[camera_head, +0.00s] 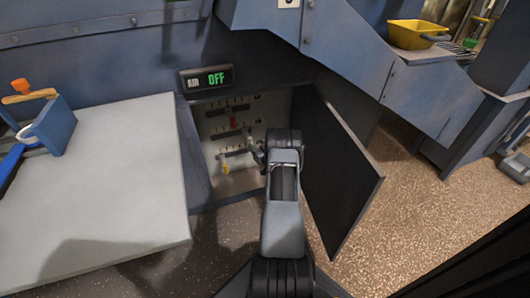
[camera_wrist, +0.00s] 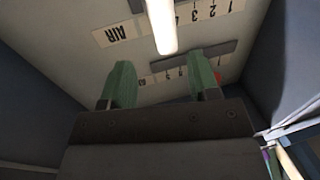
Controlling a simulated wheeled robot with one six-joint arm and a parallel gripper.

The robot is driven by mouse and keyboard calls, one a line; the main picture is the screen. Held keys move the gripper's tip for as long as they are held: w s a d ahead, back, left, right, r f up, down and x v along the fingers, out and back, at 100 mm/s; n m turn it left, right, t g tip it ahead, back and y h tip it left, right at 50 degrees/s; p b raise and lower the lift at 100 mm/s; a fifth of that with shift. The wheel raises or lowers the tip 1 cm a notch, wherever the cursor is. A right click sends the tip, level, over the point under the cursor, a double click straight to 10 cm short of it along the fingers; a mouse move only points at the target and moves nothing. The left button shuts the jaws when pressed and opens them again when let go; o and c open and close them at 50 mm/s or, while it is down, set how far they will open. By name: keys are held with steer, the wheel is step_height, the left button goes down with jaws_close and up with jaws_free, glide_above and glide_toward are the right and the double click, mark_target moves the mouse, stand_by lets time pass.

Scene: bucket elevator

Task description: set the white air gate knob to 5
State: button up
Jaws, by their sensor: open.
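The white air gate knob (camera_wrist: 160,25) is a pale bar in the wrist view, in front of the AIR scale (camera_wrist: 122,33). Figures including 1, 2 and 3 show to its right; the knob hides part of the strip, so I cannot tell its exact mark. My gripper (camera_wrist: 161,84) is open, its green fingers apart and empty. The knob lies beyond the fingertips, in line with the gap between them. In the head view my gripper (camera_head: 257,152) reaches into the open cabinet, largely hiding the knob.
A red knob (camera_head: 233,119) and a yellow knob (camera_head: 225,167) sit on other scales in the cabinet. The dark open door (camera_head: 340,170) stands close to the right of my arm.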

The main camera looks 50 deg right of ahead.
steer(key=p+v, duration=0.2)
steer(key=v, duration=0.6)
stand_by(0.4)
